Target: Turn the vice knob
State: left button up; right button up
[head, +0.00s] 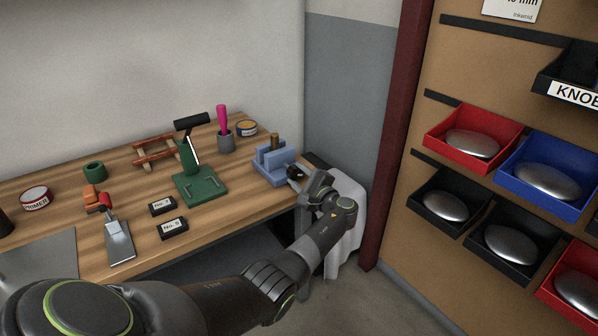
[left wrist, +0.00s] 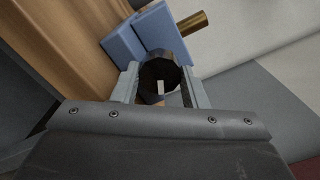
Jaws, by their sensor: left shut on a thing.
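The blue vice (head: 270,167) stands at the right end of the wooden bench, with a brass-coloured cylinder (head: 275,140) upright in it. Its dark knob (left wrist: 158,72) is on the side facing my left gripper. My left gripper (head: 295,181) reaches in from the right end of the bench. In the left wrist view its two fingers (left wrist: 160,88) are on both sides of the knob, shut on it. The vice body (left wrist: 155,27) and the cylinder (left wrist: 192,22) show beyond the knob. My right gripper is in neither view.
On the bench are a green press (head: 200,187), a cup with a pink-handled tool (head: 225,141), two labelled black blocks (head: 172,228), a scraper (head: 119,243) and tins. A white cloth (head: 347,235) hangs beside the bench end. Wall bins (head: 472,135) stand at the right.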

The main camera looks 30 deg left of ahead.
pick_arm(q)
jog(key=m+p, duration=0.2)
jog(key=m, duration=0.2)
jog(key=shift+f+m+p, duration=0.1)
jog(key=shift+m+p, duration=0.25)
jog(key=shift+m, duration=0.85)
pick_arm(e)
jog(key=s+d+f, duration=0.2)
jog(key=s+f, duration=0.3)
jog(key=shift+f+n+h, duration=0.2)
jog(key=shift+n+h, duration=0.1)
pick_arm(q)
jog(key=o, duration=1)
jog(key=shift+c, duration=0.2)
